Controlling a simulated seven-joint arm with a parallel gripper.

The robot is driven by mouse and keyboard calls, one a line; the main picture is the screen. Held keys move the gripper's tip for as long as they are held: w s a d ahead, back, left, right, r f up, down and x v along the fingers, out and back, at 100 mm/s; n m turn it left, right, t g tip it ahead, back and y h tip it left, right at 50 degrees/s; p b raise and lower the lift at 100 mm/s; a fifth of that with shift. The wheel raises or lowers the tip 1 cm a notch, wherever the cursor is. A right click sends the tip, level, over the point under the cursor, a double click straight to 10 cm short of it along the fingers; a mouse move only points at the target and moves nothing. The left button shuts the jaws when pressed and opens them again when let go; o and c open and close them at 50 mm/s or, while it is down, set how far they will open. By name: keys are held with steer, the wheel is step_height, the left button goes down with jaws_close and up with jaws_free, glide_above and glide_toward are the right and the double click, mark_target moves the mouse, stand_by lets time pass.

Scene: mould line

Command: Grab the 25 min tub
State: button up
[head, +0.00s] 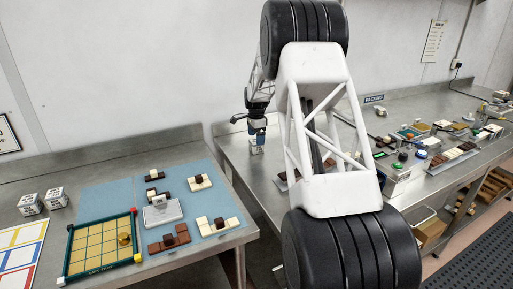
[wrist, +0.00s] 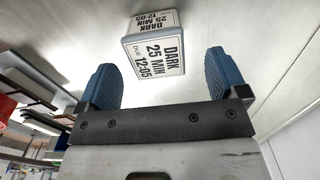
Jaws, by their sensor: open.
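The 25 min tub (wrist: 157,54) is a small white box with dark print reading "DARK 25 MIN DUE 12:05". In the wrist view it stands on the metal bench just beyond my gripper (wrist: 163,78), between the lines of the two blue fingers. The fingers are apart, and nothing is held. In the head view my gripper (head: 257,138) points down at the left part of the right-hand bench, and the tub (head: 257,150) shows just under it, partly covered. I cannot tell whether a finger touches the tub.
Two similar white tubs (head: 42,201) stand on the left bench. Trays of chocolate and other items (head: 455,155) crowd the right bench. Bare metal (head: 235,165) surrounds the tub.

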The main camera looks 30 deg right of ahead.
steer(key=shift+f, duration=0.1)
steer(key=shift+s+f, duration=0.2)
steer(key=shift+f, duration=2.3)
steer(key=c, duration=1.1)
steer(key=shift+o, duration=0.2)
steer(key=shift+r, duration=0.2)
steer(key=shift+r, duration=0.5)
step_height(320, 180, up, 2)
steer(key=shift+r, duration=0.1)
steer(key=s+a, duration=0.1)
steer(key=s, duration=0.4)
steer(key=s+a+r, duration=0.1)
steer(key=s+a, duration=0.1)
steer(key=s, duration=0.3)
steer(key=s+a, duration=0.1)
steer(key=s, duration=0.4)
steer(key=shift+s+a+r, duration=0.1)
steer(key=shift+a+r, duration=0.1)
steer(key=shift+a, duration=0.2)
